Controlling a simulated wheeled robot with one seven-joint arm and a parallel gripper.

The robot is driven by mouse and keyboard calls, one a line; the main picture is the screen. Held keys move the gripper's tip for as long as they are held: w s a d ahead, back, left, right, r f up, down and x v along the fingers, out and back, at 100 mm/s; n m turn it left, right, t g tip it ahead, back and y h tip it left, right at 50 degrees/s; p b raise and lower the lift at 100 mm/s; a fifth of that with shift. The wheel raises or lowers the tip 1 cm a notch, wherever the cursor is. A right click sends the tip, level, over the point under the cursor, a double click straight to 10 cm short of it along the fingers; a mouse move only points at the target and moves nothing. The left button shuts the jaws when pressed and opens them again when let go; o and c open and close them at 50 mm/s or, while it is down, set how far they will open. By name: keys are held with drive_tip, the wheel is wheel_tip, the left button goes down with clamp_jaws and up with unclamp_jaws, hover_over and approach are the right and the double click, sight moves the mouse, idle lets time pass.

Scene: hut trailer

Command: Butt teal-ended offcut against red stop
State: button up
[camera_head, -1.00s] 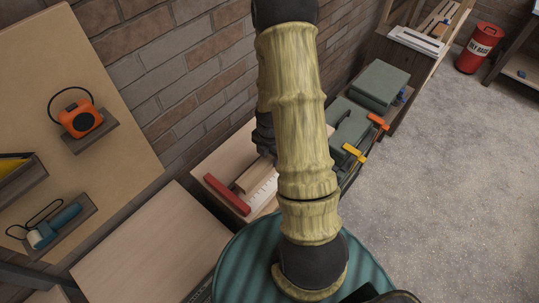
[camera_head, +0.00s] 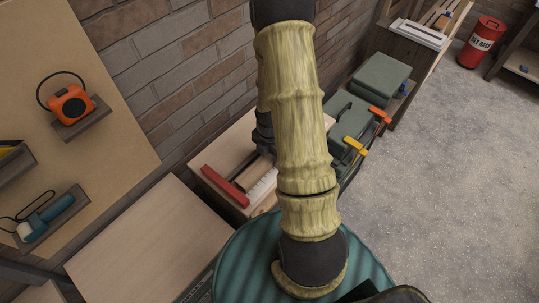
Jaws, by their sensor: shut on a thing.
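The red stop (camera_head: 225,186) is a long red bar lying along the left edge of a pale wooden bench top. A pale wooden offcut (camera_head: 254,174) lies on the bench to the right of the stop, with its near end close to it. No teal end shows; I cannot tell whether offcut and stop touch. My dark gripper (camera_head: 254,158) is at the offcut, shut on it, with a dark finger along its left side. My yellow-sleeved arm hides most of the gripper and the offcut's right side.
A white ruled scale (camera_head: 263,188) lies right of the offcut. Green cases (camera_head: 351,115) and orange and yellow clamps (camera_head: 355,146) stand right of my arm. A brick wall (camera_head: 180,70) rises behind the bench. A bare wooden top (camera_head: 150,240) is at the left.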

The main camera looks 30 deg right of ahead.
sight(267, 159)
drive_tip(key=shift+s+a, duration=0.2)
drive_tip(key=shift+a, duration=0.5)
idle(0.3)
drive_tip(key=o, duration=1.2)
drive_tip(key=shift+r, duration=0.1)
drive_tip(key=shift+w+r+b, duration=0.15)
drive_tip(key=shift+r+b, duration=0.15)
drive_tip(key=shift+r, duration=0.2)
drive_tip(key=r, duration=0.5)
drive_tip(key=r+b, duration=0.1)
drive_tip(key=r, duration=1)
drive_tip(key=shift+s+r+b, duration=0.1)
drive_tip(key=shift+s+b, duration=0.15)
drive_tip(key=shift+b, duration=0.1)
